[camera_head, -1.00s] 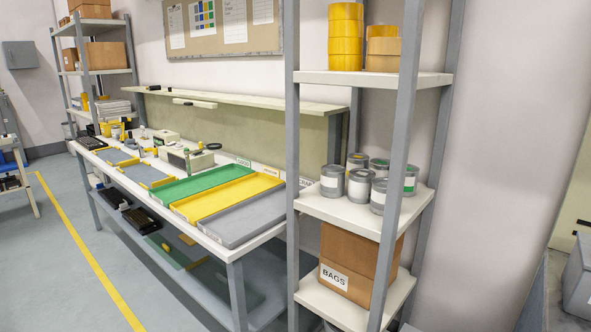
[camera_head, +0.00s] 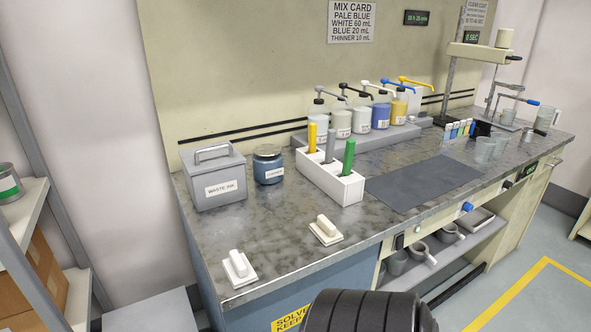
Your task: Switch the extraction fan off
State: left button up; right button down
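No thing plainly marked as an extraction fan shows. Small controls sit along the front edge of the grey-topped bench (camera_head: 290,235): a dark switch-like piece (camera_head: 399,241), a blue knob (camera_head: 467,207), a dark knob (camera_head: 507,184) and a small dark display (camera_head: 531,169). Which of them, if any, belongs to the fan cannot be told, nor can their positions be read. Neither of my grippers is in view. A dark ribbed cylinder at the bottom middle hides part of the bench's front.
The bench holds a waste ink box (camera_head: 213,180), a blue jar (camera_head: 268,165), a white holder (camera_head: 330,180), several pump bottles (camera_head: 380,112), a dark mat (camera_head: 425,185) and two white handled blocks (camera_head: 238,268) (camera_head: 325,230). Cups stand on the shelf below. Floor at the right is clear.

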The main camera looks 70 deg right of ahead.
aim_at(400, 240)
jog(key=z, duration=1.95)
